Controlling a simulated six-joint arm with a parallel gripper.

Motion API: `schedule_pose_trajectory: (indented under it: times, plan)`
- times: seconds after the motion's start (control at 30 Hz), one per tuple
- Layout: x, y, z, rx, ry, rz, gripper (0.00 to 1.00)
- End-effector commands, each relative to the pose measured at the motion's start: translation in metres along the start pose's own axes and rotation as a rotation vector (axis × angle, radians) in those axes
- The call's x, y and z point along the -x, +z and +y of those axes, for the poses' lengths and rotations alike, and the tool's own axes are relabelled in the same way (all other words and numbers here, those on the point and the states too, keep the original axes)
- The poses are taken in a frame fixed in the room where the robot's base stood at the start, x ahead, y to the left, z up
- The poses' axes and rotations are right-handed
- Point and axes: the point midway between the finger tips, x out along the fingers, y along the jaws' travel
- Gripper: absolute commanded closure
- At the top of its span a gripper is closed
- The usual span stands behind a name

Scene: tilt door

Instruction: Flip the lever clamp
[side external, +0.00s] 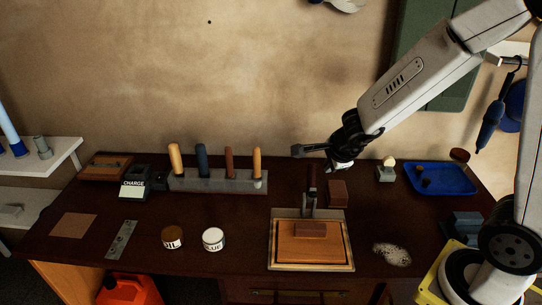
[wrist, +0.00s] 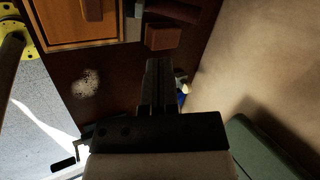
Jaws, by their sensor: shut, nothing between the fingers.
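The lever clamp (side external: 308,207) stands at the back edge of a framed wooden panel (side external: 342,262) on the dark workbench. Its dark handle points up in the side view. In the wrist view the clamp's handle (wrist: 176,11) shows at the top edge, partly cut off. The panel (wrist: 72,22) is at the upper left there, with a small brown block on it. My gripper (side external: 297,151) is shut and empty, above and behind the clamp and apart from it. Its fingers (wrist: 158,66) point toward the clamp side in the wrist view.
A brown block (side external: 337,192) stands right of the clamp. A tool rack (side external: 218,182) with several handles and two cans (side external: 213,239) are to the left. A blue tray (side external: 440,180) and a pale patch (side external: 392,254) are to the right. Air around the clamp handle looks clear.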

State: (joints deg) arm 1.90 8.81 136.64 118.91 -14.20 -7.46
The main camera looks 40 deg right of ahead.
Motion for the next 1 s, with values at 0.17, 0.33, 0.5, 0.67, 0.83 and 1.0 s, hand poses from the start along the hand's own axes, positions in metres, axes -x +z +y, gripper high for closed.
schedule_pose_trajectory:
  times: [0.17,0.33,0.5,0.67,0.83,1.0]
  plan:
    - [-0.011,0.0,0.001,0.001,0.004,0.0,1.0]
    - [-0.02,0.0,0.0,0.0,0.002,0.001,1.0]
    - [-0.029,0.0,0.001,0.0,0.003,-0.001,1.0]
    - [-0.037,0.0,0.001,0.002,0.003,-0.001,1.0]
    - [-0.045,0.0,0.0,0.001,0.002,0.0,1.0]
    - [-0.053,0.0,0.001,0.001,0.003,0.0,1.0]
